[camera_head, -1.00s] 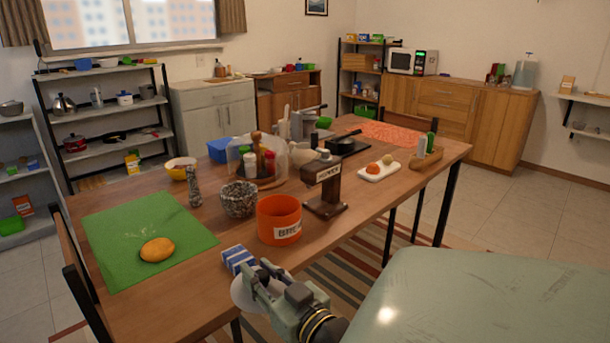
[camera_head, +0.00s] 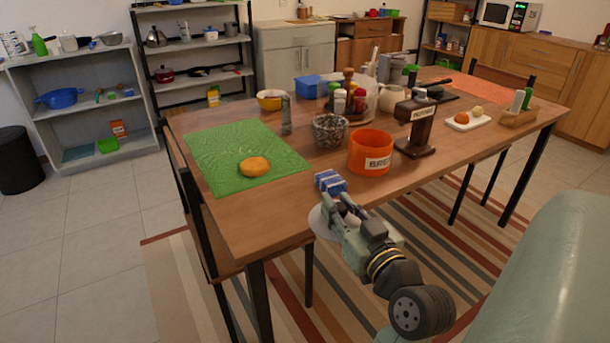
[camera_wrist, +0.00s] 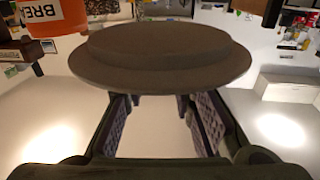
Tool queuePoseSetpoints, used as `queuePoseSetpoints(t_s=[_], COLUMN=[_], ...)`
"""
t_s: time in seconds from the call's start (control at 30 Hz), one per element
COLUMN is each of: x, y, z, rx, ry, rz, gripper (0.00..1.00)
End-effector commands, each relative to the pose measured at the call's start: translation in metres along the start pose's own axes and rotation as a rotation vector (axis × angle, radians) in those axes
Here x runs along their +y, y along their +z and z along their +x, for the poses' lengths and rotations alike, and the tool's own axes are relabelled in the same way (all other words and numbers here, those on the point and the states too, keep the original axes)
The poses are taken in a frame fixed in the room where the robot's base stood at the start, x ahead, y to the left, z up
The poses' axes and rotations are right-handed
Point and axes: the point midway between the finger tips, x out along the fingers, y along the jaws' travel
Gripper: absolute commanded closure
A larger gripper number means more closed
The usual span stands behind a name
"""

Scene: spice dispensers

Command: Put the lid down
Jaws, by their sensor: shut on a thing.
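A round, pale disc-shaped lid (camera_head: 321,224) is held at the table's front edge in the head view. In the wrist view the lid (camera_wrist: 165,58) looks grey-brown and spans the top middle, with a raised centre. My gripper (camera_head: 336,210) is shut on the lid, and its fingers (camera_wrist: 160,108) reach up to it from below in the wrist view. Part of the lid is hidden by my gripper in the head view. The orange container (camera_head: 370,154) with a lettered label stands open on the table beyond my gripper; part of it (camera_wrist: 62,16) shows in the wrist view.
A blue and white block (camera_head: 330,182) lies at the table's edge beside my gripper. A green mat (camera_head: 220,145) with an orange-brown round item (camera_head: 254,167), a speckled bowl (camera_head: 330,131) and a dark stand (camera_head: 416,122) are on the table. Bare wood (camera_head: 255,215) lies at the front left.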

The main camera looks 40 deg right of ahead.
Motion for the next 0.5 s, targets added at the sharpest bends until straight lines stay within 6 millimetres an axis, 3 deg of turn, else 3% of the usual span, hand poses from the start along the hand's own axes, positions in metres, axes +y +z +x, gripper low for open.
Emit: queuePoseSetpoints(t_s=[0.3, 0.5], x=[-0.047, -0.070], y=[0.005, 0.010], z=[0.072, 0.109], rx=[-0.002, -0.002], ry=[-0.006, -0.005], rz=[0.001, 0.001], gripper=[1.00, 1.00])
